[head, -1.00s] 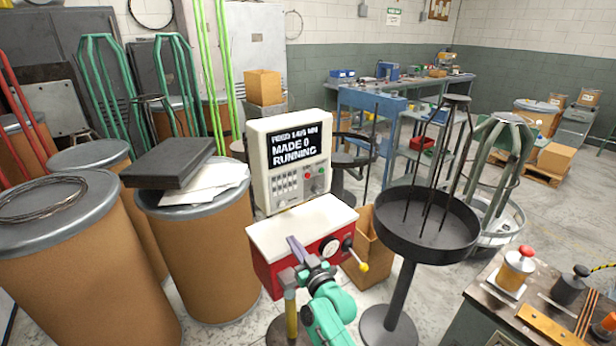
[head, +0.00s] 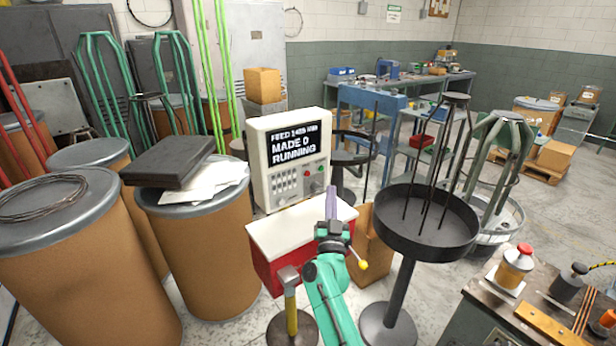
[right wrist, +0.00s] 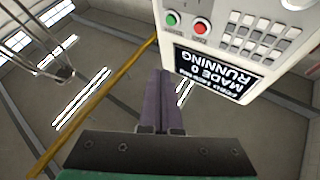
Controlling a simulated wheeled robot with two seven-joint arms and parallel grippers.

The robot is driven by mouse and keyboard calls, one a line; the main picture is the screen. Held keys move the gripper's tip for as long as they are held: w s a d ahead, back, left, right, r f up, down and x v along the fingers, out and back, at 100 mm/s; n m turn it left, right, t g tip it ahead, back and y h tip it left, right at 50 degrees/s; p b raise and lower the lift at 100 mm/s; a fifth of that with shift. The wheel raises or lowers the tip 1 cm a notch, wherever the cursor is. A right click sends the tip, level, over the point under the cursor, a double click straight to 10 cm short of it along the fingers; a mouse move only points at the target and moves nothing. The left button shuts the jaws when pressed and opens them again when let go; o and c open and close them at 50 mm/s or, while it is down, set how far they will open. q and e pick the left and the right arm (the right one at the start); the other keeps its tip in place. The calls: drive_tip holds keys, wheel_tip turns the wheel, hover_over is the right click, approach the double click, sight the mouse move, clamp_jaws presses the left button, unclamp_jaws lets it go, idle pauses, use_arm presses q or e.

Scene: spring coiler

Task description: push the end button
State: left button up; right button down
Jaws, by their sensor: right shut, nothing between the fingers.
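A cream console (head: 262,170) stands on the white-topped red machine; its screen (head: 297,145) reads MADE 0, RUNNING. The right wrist view shows the screen (right wrist: 222,72) upside down, with a green button (right wrist: 172,19) and a red button (right wrist: 201,26) on the same panel. Labels are too small to read, so I cannot tell which is the end button. My right gripper (head: 331,190) is shut and empty, its purple fingers pointing up in front of the console's lower right. In the right wrist view its fingertips (right wrist: 160,74) are apart from both buttons. My left gripper is not in view.
The red machine (head: 268,275) has a white top (head: 285,232) below the console. A yellow-knobbed lever (head: 362,265) sticks out at its right. A black round tray on a stand (head: 395,210) is close to the right. Fibre drums (head: 205,265) stand to the left.

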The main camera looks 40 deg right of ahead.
sight(307, 174)
drive_tip(key=shift+w+b, duration=1.75)
drive_tip(key=shift+w, duration=2.05)
drive_tip(key=shift+w, duration=0.45)
